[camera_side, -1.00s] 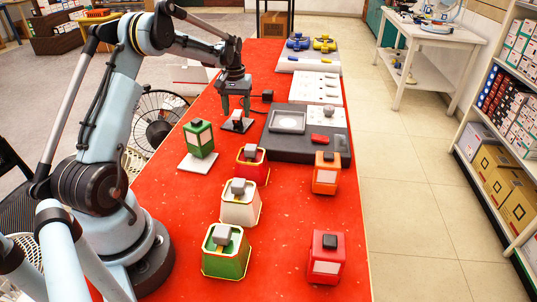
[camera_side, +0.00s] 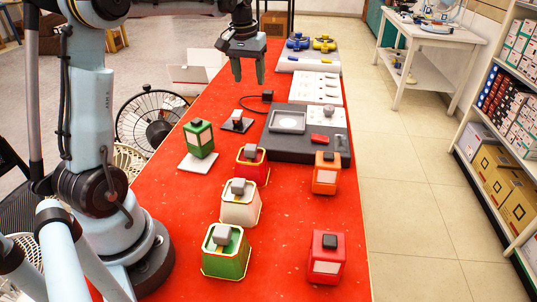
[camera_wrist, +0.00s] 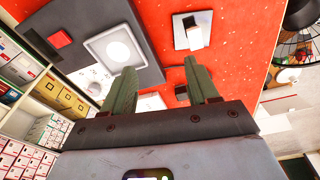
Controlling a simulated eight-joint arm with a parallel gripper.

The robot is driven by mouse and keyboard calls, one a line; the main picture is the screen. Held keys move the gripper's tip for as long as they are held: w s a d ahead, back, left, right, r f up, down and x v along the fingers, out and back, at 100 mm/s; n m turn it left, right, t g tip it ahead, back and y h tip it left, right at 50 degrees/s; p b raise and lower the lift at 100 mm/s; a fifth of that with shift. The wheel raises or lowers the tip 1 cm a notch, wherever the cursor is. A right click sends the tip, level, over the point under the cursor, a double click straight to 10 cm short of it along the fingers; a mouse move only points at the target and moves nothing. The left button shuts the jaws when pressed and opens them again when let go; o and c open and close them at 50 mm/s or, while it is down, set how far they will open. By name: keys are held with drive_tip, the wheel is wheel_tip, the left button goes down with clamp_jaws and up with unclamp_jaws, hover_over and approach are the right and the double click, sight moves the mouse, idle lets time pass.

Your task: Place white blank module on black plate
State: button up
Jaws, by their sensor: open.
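A white flared module (camera_side: 240,212) with yellow edging and a grey block on top stands upright between a red and a green one. In the wrist view this block (camera_wrist: 194,38) looks pale. I cannot tell whether it is the blank module. My gripper (camera_side: 248,80) is open and empty, raised above the far part of the table; its spread fingers also show in the wrist view (camera_wrist: 160,68).
A dark slab (camera_side: 272,142) with a grey square recess lies right of the black plate. A green module (camera_side: 199,139) on a white plate, plus orange (camera_side: 326,173) and red (camera_side: 327,257) modules, stand nearby. A black box (camera_side: 267,95) with a cable lies under my gripper.

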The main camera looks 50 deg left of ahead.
drive_tip(key=s+d+f+m+t, duration=0.1)
drive_tip(key=s+d+m+t, duration=0.2)
drive_tip(key=s+d, duration=0.3)
drive_tip(key=s+d+f+m+t, duration=0.2)
drive_tip(key=s+d+m, duration=0.2)
drive_tip(key=d, duration=1.2)
drive_tip(key=s, duration=0.3)
drive_tip(key=shift+d+f+t+h, duration=0.15)
drive_tip(key=shift+f+t+h, duration=0.1)
drive_tip(key=shift+t+h, duration=0.15)
